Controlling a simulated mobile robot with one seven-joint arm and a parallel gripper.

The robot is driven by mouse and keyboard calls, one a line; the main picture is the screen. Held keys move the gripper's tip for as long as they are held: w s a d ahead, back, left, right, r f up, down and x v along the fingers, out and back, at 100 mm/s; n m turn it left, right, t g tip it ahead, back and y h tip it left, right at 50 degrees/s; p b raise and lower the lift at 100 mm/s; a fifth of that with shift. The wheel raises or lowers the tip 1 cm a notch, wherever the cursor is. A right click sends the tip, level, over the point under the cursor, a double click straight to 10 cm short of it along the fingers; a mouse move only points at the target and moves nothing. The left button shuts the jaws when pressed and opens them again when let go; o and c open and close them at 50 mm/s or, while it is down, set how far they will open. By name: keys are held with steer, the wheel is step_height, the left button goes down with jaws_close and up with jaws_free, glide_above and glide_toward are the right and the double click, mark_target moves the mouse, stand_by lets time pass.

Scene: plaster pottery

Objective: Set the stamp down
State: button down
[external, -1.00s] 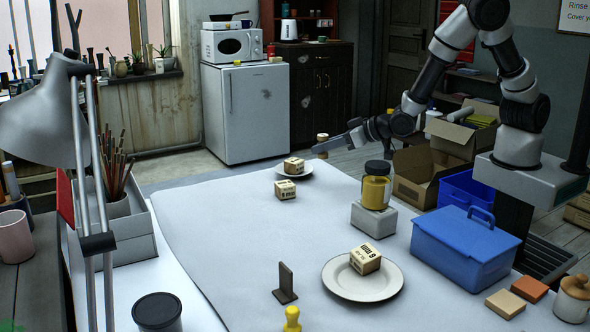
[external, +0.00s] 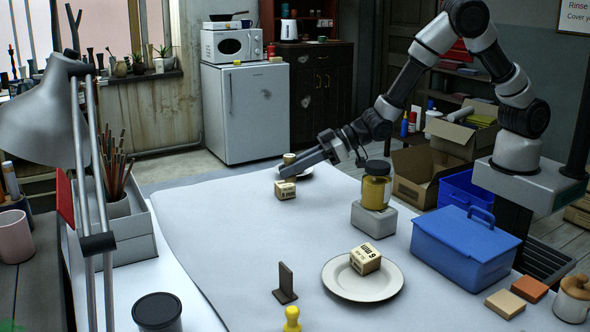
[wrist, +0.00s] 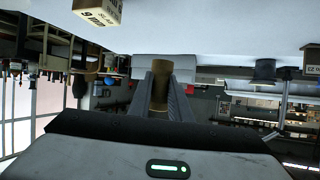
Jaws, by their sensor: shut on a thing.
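The stamp (external: 289,157) is a small tan cylinder at the tip of my gripper (external: 284,170) in the external view. My gripper is shut on it, low over the far end of the white table. In the wrist view the stamp (wrist: 159,88) stands between the two fingers (wrist: 160,100). The fingers hide part of it in both views, and I cannot tell whether its lower end touches anything. A small plate (external: 307,173) lies right behind the gripper, mostly covered by it. A printed wooden block (external: 285,190) sits just in front of the fingertips.
A grey block (external: 373,218) bears a yellow jar (external: 376,188) right of my gripper. A larger plate (external: 340,287) holds another printed block (external: 365,258). A blue toolbox (external: 465,250) stands at right, a dark upright piece (external: 285,283) in front. The table's left middle is clear.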

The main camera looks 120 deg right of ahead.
steer(key=w+a+n+t+y, duration=0.1)
steer(key=w+a+n+y, duration=0.4)
steer(key=w+a, duration=0.1)
steer(key=b, duration=0.3)
glide_above(282, 228)
steer(key=shift+y, duration=0.3)
step_height(282, 228, down, 5)
steer(key=shift+r, duration=0.15)
steer(key=shift+f+b, duration=0.35)
steer(key=shift+f, duration=1.75)
steer(key=shift+d+f, duration=0.1)
steer(key=shift+f, duration=0.05)
steer(key=c, duration=1.6)
jaws_free()
steer(key=shift+c, duration=0.2)
